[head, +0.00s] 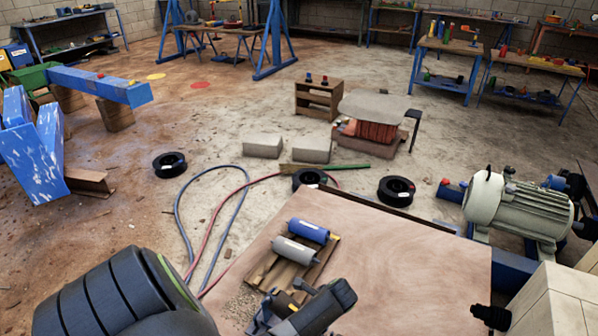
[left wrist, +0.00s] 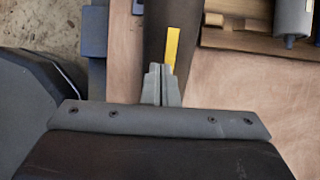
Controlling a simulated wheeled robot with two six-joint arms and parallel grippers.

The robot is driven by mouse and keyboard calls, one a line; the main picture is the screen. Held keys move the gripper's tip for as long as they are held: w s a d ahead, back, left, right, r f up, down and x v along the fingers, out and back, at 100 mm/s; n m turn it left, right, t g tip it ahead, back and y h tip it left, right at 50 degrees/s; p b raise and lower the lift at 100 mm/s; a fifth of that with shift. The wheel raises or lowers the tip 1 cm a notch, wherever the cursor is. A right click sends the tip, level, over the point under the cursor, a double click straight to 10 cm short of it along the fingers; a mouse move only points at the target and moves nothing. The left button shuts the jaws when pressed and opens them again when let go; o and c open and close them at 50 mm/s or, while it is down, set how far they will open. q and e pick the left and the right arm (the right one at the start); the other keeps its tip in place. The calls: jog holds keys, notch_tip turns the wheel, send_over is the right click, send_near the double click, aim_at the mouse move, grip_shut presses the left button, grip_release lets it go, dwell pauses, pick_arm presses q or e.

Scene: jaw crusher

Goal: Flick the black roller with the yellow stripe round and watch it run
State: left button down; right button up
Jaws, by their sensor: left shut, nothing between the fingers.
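The black roller (left wrist: 168,25) with its yellow stripe (left wrist: 172,47) lies in front of my left gripper in the left wrist view. My left gripper (left wrist: 161,72) is shut and empty. Its fingertips overlap the near part of the roller, just below and beside the stripe; I cannot tell whether they touch it. In the head view my left arm covers most of this spot, low in the middle, so the roller is hard to make out there. My right gripper is not in view.
A grey roller (head: 294,251) and a blue roller (head: 308,230) lie on a wooden pallet on the wooden tabletop (head: 420,265). The tabletop's right part is clear. A pale motor (head: 520,205) stands at the right. Hoses and black reels (head: 396,190) lie on the floor beyond.

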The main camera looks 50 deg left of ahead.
pick_arm(q)
jog(key=shift+s+d+f+p, duration=0.2)
jog(key=shift+s+p, duration=0.35)
jog(key=shift+s, duration=0.3)
jog(key=shift+s+d+f+p, duration=0.1)
jog(key=shift+s+f+p, duration=0.15)
jog(key=shift+s+p, duration=0.5)
jog(key=shift+s+d+f+p, duration=0.2)
jog(key=shift+s+p, duration=0.2)
jog(key=shift+s, duration=0.6)
